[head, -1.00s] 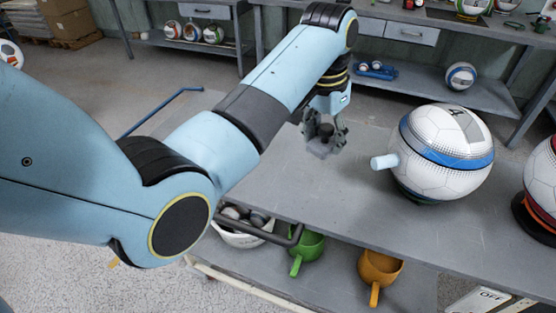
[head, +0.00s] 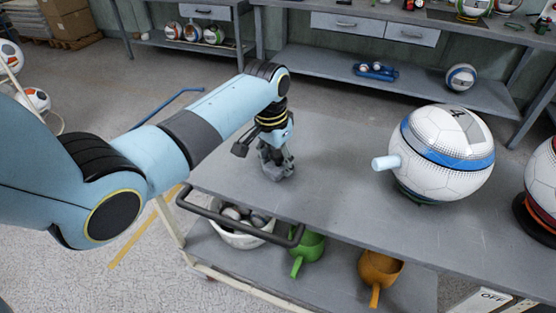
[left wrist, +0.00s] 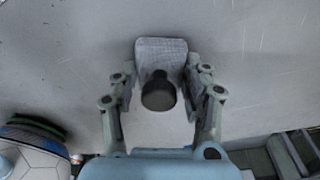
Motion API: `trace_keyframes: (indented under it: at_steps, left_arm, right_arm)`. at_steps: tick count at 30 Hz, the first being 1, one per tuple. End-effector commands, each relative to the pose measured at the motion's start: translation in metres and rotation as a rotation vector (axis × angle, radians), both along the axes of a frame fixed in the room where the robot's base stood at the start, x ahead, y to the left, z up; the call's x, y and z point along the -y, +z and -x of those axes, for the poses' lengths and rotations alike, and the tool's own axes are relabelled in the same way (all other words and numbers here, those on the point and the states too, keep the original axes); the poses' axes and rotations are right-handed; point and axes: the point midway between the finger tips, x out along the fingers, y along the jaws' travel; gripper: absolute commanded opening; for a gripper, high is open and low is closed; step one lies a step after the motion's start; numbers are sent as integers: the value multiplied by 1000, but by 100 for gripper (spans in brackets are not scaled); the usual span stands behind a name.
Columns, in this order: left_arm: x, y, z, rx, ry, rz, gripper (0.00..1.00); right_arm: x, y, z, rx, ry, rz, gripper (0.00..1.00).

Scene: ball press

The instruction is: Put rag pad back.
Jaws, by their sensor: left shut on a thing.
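The rag pad is a grey rectangular pad with a dark round knob; in the left wrist view the pad (left wrist: 160,50) lies beyond the fingertips and its knob (left wrist: 158,93) is between them. My left gripper (left wrist: 160,92) is shut on the knob. In the head view my left gripper (head: 275,160) points down at the left part of the cart's grey top (head: 330,190), with the pad (head: 280,172) under it at or just above the surface; I cannot tell if they touch. My right gripper is not in view.
A large white and blue ball (head: 447,155) with a light blue peg (head: 385,162) stands on the top to the right. Another ball (head: 543,185) is at the right edge.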

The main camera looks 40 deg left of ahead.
Motion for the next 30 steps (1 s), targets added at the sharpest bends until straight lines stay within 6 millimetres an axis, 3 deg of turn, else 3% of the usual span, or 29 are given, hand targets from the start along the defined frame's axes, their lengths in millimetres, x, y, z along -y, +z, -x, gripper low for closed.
trace_keyframes:
  at_steps: [6,7,12,22,26,30]
  left_arm:
    - [0,-2,0,0,0,0,17]
    - [0,-2,0,0,0,0,49]
    - [0,-2,0,0,0,0,70]
    - [0,3,0,1,0,-1,70]
    - [-1,23,2,2,0,-2,70]
    - [-2,55,5,4,0,0,70]
  right_arm:
    - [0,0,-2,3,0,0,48]
    - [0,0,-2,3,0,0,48]
    - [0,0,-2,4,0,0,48]
    - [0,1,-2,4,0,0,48]
    - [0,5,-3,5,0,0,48]
    - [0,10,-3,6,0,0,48]
